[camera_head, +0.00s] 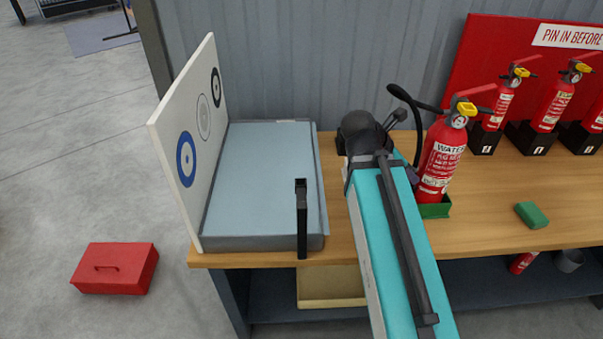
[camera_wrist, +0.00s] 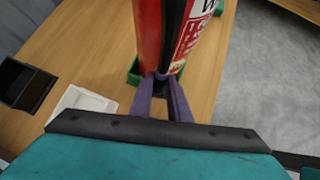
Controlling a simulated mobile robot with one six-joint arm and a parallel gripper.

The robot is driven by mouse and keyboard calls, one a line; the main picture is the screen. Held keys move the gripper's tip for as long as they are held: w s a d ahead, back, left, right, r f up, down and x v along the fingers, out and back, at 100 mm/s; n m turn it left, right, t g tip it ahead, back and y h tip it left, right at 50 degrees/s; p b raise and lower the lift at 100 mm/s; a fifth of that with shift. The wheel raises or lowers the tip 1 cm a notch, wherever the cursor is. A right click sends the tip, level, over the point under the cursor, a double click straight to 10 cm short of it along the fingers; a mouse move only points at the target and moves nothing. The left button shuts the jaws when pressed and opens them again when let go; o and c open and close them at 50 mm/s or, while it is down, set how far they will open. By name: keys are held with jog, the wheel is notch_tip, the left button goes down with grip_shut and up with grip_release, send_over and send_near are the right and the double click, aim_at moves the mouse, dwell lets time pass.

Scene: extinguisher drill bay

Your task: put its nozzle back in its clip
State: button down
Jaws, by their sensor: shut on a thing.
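The red WATER extinguisher (camera_head: 443,155) stands upright in a green holder (camera_head: 433,210) on the bench, with a yellow part at its top. Its black hose (camera_head: 402,93) arches out to the left of the head and drops behind my arm. In the wrist view the extinguisher (camera_wrist: 149,30) is straight ahead. A black nozzle (camera_wrist: 174,40) hangs in front of its body. My gripper (camera_wrist: 164,84) is shut on the nozzle's lower end, close to the extinguisher's lower body. The clip cannot be made out.
A grey tray (camera_head: 323,180) with a white target board (camera_head: 170,135) and a black post (camera_head: 302,225) stands left. Several extinguishers in black boxes (camera_head: 486,138) stand right, near a green block (camera_head: 531,215). A red toolbox (camera_head: 115,268) lies on the floor.

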dwell(0.4)
jog(key=c, duration=1.6)
grip_release()
jog(key=v, duration=1.3)
jog(key=shift+s+a+r+p, duration=0.1)
jog(key=shift+a+r+p, duration=0.1)
jog(key=shift+a+p, duration=0.15)
jog(key=shift+r, duration=0.1)
